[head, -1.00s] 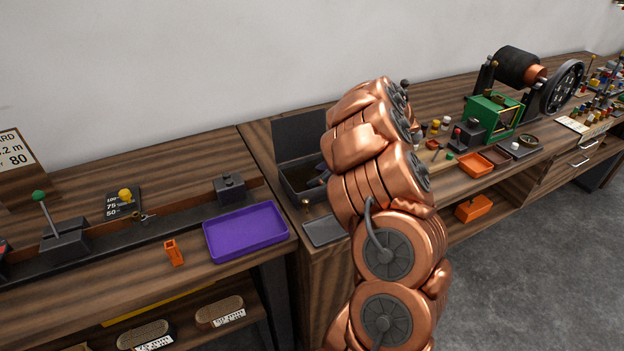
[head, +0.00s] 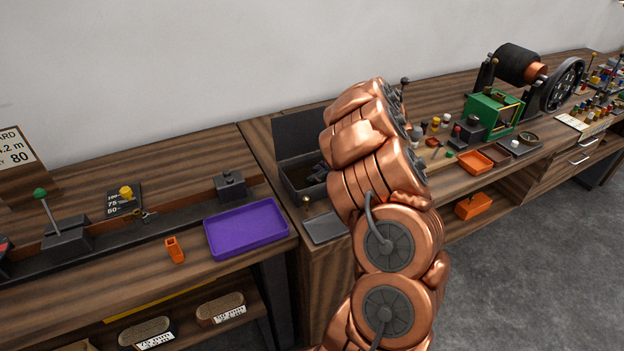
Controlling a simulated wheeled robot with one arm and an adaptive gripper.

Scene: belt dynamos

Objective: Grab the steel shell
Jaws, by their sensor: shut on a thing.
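My copper arm rises through the middle of the head view and bends over an open dark box on the bench. My gripper (head: 318,172) shows only as a small dark part at the box's opening, left of the arm. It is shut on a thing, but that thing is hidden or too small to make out. I cannot pick out the steel shell.
The open dark box (head: 289,173) has a raised lid behind it. A purple tray (head: 246,229) and an orange piece (head: 175,249) lie left. A green machine (head: 494,112), orange tray (head: 477,161) and small parts crowd the right bench.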

